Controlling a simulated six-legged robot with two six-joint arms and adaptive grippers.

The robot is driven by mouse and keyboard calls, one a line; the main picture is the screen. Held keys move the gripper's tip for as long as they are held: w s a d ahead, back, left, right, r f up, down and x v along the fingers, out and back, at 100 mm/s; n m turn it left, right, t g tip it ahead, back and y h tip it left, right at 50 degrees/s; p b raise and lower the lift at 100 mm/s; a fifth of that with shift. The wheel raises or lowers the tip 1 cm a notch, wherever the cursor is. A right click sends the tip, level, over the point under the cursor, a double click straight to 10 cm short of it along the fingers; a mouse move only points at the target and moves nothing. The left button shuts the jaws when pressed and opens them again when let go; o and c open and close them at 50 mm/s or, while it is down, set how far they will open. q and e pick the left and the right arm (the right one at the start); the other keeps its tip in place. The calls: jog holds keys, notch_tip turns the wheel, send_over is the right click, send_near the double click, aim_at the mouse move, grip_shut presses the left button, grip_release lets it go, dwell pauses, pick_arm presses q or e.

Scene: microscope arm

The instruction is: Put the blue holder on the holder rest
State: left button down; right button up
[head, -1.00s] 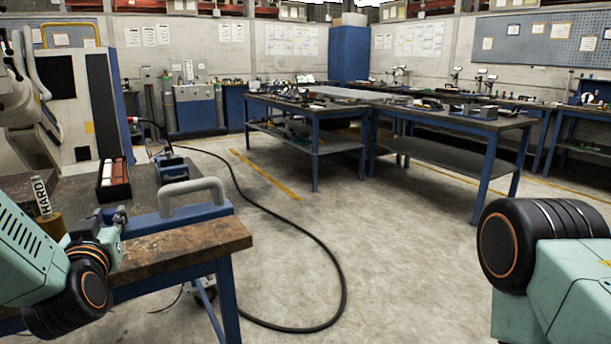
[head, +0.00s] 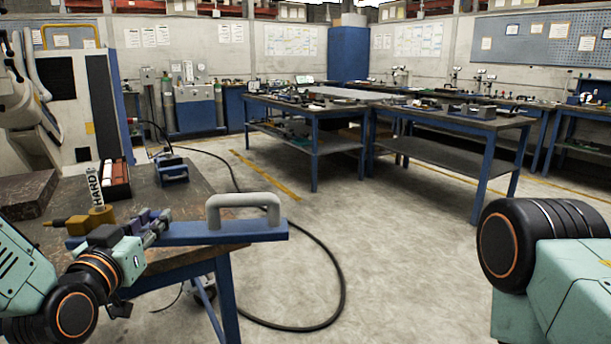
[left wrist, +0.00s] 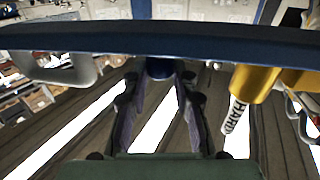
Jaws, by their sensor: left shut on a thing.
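The blue holder is a long blue bar (head: 190,234) with a grey loop handle (head: 243,210) on its right part. A brass piece (head: 100,216) with a white tube marked HARD (head: 95,187) is at its left end. My left gripper (head: 156,229) is shut on the blue holder and holds it level over the table's front edge, the handle end beyond the edge. In the left wrist view the bar (left wrist: 170,42) crosses above the fingers (left wrist: 158,88). I cannot tell which thing is the holder rest. My right gripper is out of view; only my right arm shows.
The dark worktable (head: 205,192) carries a red-and-white box (head: 116,180), a blue device (head: 172,170) and a dark slab (head: 27,194). A black cable (head: 335,270) loops over the floor. Open floor lies to the right, with other benches (head: 480,122) farther back.

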pick_arm(q)
jog(key=s+d+f+m+g+h, duration=0.1)
jog(key=s+d+f+m+h, duration=0.1)
jog(key=s+d+f+h, duration=0.2)
jog(key=s+d+f+m+g+h, duration=0.1)
jog(key=s+d+f+m+h, duration=0.2)
jog(key=s+f, duration=0.7)
jog(key=shift+s+d+f+h+p, duration=0.15)
jog(key=shift+d+f+h+p, duration=0.25)
jog(key=shift+d+f, duration=0.4)
jog(key=shift+r, duration=0.15)
